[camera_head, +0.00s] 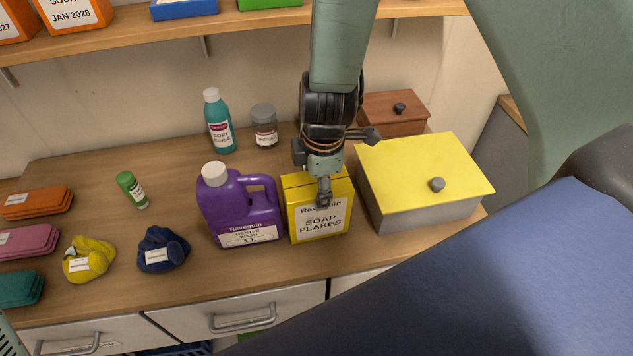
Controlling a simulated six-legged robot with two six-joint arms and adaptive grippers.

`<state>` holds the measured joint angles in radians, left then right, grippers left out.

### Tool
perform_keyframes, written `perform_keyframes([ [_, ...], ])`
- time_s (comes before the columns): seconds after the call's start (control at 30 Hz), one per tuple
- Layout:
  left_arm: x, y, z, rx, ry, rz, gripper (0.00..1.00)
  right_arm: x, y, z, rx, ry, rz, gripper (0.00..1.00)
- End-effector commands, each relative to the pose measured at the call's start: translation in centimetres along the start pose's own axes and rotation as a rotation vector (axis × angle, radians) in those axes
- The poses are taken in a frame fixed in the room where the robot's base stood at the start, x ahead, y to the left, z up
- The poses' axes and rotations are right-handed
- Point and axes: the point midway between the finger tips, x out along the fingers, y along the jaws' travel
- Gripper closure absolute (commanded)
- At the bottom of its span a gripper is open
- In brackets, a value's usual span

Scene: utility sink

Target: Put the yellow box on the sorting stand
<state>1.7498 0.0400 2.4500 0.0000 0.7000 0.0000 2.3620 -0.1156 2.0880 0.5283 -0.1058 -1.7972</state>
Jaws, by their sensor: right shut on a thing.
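A yellow box labelled "Soap Flakes" (321,224) stands upright on the wooden counter, between a purple jug and a grey box with a yellow lid. My right gripper (324,188) reaches down from above and is shut on the top of the yellow box, with one finger in front of its upper front face. The far finger is hidden. I cannot make out a sorting stand in this view. My left gripper is not in view.
The purple jug (240,208) is close on the left. The yellow-lidded grey box (418,180) is close on the right. A brown box (392,112), grey jar (264,126) and teal bottle (219,122) stand behind. A shelf (230,26) runs above. Cloths lie left.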

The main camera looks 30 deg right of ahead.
Motion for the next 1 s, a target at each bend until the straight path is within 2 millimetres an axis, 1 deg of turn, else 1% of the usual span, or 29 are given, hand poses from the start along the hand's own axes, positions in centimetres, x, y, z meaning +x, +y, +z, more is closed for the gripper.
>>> perform_keyframes([
  [0.17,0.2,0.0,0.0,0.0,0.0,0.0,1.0,0.1,0.0,0.0,0.001,0.001,0.001,0.96],
  [0.2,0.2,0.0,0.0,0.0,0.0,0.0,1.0,0.1,0.0,0.0,0.001,0.0,-0.001,0.3],
  [0.47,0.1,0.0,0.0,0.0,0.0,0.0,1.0,0.1,0.0,0.0,0.001,0.0,-0.001,0.08],
  [0.77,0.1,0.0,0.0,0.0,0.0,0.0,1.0,0.0,0.0,0.0,0.001,0.0,-0.001,0.08],
  [0.87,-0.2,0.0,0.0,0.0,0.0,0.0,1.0,-0.2,0.0,0.0,0.0,0.0,-0.001,0.08],
  [0.97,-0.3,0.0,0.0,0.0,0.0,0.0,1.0,-1.4,0.1,0.0,-0.001,0.001,0.002,0.08],
  [1.0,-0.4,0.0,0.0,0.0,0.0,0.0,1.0,-2.1,0.1,0.0,0.0,0.001,0.003,0.08],
])
